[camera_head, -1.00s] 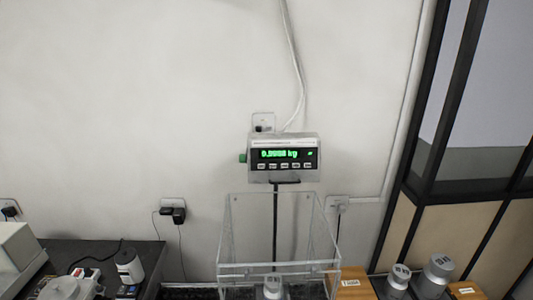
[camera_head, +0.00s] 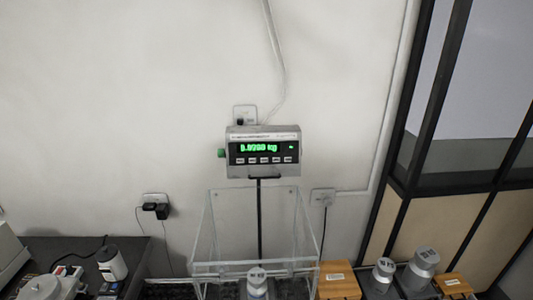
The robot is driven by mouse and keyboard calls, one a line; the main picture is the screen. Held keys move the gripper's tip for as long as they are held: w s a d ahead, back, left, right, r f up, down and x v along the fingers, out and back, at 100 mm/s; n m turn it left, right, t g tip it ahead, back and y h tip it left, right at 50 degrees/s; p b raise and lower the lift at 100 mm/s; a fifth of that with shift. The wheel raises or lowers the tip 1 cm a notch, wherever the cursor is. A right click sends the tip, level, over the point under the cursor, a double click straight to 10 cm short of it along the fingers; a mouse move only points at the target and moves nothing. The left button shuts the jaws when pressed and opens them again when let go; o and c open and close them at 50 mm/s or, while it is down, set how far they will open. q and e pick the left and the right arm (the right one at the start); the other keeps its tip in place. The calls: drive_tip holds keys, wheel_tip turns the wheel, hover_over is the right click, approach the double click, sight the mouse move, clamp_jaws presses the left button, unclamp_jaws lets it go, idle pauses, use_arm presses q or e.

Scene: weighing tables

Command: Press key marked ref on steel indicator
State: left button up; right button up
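The steel indicator (camera_head: 263,152) stands on a thin dark post behind a clear-walled box, against the white wall. Its green display (camera_head: 262,148) is lit with a reading in kg. A row of several small keys (camera_head: 264,160) runs below the display; their markings are too small to read, so I cannot tell which is ref. A green knob or plug sticks out of its left side. Neither of my grippers shows in the head view.
A clear open box (camera_head: 228,240) stands below the indicator with a grey weight (camera_head: 257,284) inside. Wooden boxes (camera_head: 338,281) and grey weights (camera_head: 421,268) stand to the right. A dark table (camera_head: 125,250) with instruments is at the left. Space before the wall is clear.

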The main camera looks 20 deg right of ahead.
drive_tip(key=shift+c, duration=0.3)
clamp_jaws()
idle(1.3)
